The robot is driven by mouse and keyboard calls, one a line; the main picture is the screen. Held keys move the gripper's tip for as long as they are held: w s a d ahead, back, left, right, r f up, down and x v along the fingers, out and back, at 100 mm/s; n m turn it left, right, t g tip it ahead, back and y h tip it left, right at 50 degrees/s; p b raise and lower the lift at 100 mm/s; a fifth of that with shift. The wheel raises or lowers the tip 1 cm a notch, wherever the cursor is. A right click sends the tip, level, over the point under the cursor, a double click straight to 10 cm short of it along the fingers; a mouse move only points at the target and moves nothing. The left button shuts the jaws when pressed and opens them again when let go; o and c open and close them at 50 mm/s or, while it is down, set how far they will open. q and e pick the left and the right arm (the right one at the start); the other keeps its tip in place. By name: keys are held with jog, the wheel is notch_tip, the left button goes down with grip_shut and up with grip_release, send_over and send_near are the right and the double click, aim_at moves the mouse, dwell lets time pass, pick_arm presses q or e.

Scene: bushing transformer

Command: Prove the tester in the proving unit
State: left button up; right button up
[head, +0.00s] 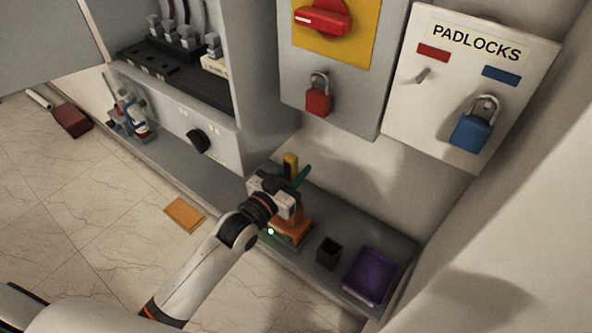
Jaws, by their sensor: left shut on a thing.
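My left gripper (283,192) reaches down over the grey ledge and is shut on the tester (291,163), whose yellow upper end shows above the jaws. A teal-green piece (300,177) sticks out beside it. The orange proving unit (291,233) stands on the ledge just below the gripper, with a bright green light (270,231) at its near left side. The gripper hides the tester's lower end, so I cannot tell whether it touches the proving unit. My right gripper is not in view.
A black open cup (329,252) and a purple tray (369,277) stand to the right on the ledge (225,183). Above are a red padlock (318,99), a blue padlock (475,131) and the open cabinet (180,95). An orange-brown pad (184,215) lies on the floor.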

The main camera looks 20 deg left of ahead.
pick_arm(q)
notch_tip(320, 180, down, 2)
jog(key=shift+f+b, duration=0.2)
jog(key=shift+b, duration=0.4)
jog(key=shift+f+b, duration=0.85)
jog(key=shift+f, duration=0.45)
jog(key=shift+f+b, duration=0.65)
jog(key=shift+f, duration=0.35)
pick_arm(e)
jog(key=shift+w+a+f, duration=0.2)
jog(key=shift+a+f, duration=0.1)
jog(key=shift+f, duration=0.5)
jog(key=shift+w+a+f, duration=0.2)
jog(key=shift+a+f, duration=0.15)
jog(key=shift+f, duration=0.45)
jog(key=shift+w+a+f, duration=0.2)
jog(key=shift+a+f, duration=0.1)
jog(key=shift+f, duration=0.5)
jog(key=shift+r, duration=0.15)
pick_arm(q)
jog(key=shift+f, duration=0.1)
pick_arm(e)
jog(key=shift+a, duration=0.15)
pick_arm(q)
notch_tip(320, 180, up, 9)
jog(key=p, duration=0.9)
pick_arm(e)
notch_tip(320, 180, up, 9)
